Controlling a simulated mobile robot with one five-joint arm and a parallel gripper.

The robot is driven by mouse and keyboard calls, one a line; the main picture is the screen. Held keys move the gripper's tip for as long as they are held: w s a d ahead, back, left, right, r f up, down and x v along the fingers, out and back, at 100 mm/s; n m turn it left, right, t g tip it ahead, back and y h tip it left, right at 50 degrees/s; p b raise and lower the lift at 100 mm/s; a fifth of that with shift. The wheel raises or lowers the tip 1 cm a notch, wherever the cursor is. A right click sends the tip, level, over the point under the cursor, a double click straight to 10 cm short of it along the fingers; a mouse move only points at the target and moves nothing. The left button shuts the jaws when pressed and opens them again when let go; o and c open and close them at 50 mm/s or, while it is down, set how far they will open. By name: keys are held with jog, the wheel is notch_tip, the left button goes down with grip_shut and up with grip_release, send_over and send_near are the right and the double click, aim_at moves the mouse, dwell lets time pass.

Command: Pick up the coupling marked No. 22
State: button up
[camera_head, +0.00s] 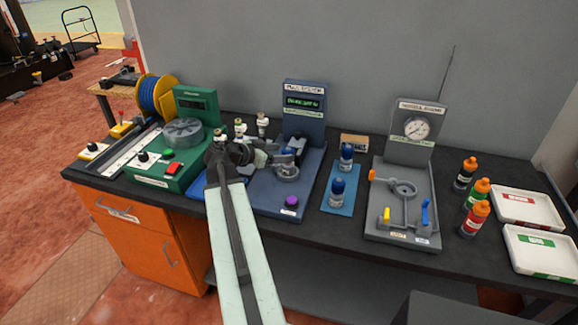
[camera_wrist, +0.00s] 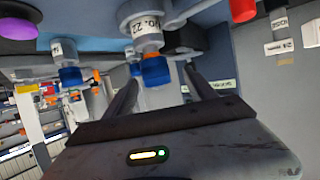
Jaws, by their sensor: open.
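The coupling marked No. 22 (camera_wrist: 142,28) is a pale cylinder with a blue end. It looks upside down in the wrist view, its blue end between my fingertips in the picture.
The blue tester (camera_head: 262,200) with a purple button (camera_head: 291,202) lies left of the mat. A grey gauge fixture (camera_head: 385,220) stands to the right. Farther right are several bottles (camera_head: 478,192) and two white trays (camera_head: 533,208). A green machine (camera_head: 175,172) is at left.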

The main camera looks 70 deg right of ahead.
jog(key=b+x, duration=0.1)
jog(key=x, duration=0.2)
jog(key=b+x, duration=0.1)
jog(key=x, duration=0.2)
jog(key=shift+s+f, duration=0.3)
jog(key=shift+f, duration=0.1)
jog(key=shift+a, duration=0.1)
jog(key=shift+c, duration=0.4)
jog(key=shift+r, duration=0.1)
grip_shut()
